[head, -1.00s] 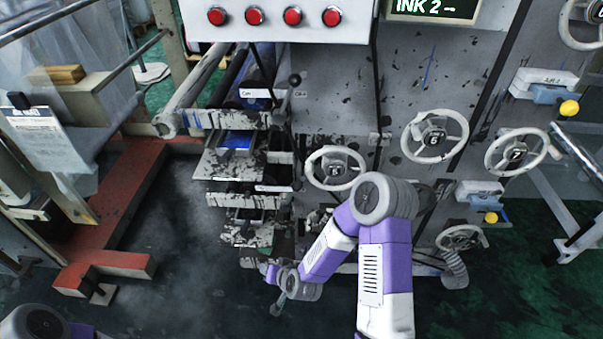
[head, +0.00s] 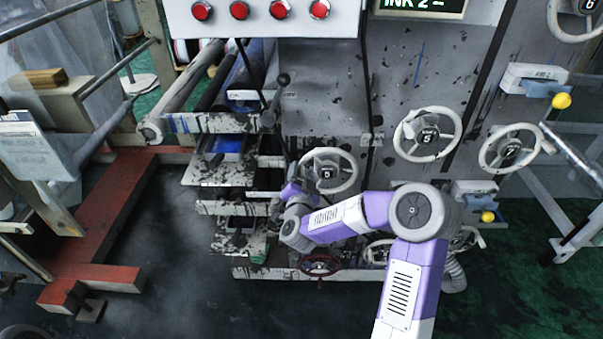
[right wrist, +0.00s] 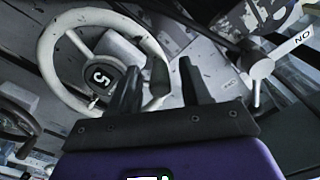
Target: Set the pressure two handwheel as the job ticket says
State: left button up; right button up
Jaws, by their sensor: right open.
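Pale round handwheels sit on the grey machine face. One with a hub that looks marked 5 (head: 328,171) is at the centre of the head view, and others (head: 427,134) (head: 510,148) are to its right. I cannot read which one is pressure two. In the right wrist view, my right gripper (right wrist: 158,88) is open and empty, its dark fingers in front of the lower right rim of the wheel marked 5 (right wrist: 92,62). I cannot tell if they touch it. A paper sheet (head: 18,124), perhaps the job ticket, is at far left, unreadable. My left gripper is out of view.
A pale lever (right wrist: 262,68) beside an ON label stands right of the fingers. A dark red wheel (head: 320,265) is low under my right forearm. Stepped trays (head: 225,172) lie left of the wheel marked 5.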

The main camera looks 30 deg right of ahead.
jog(key=shift+w+d, duration=0.3)
jog(key=shift+w, duration=0.15)
grip_shut()
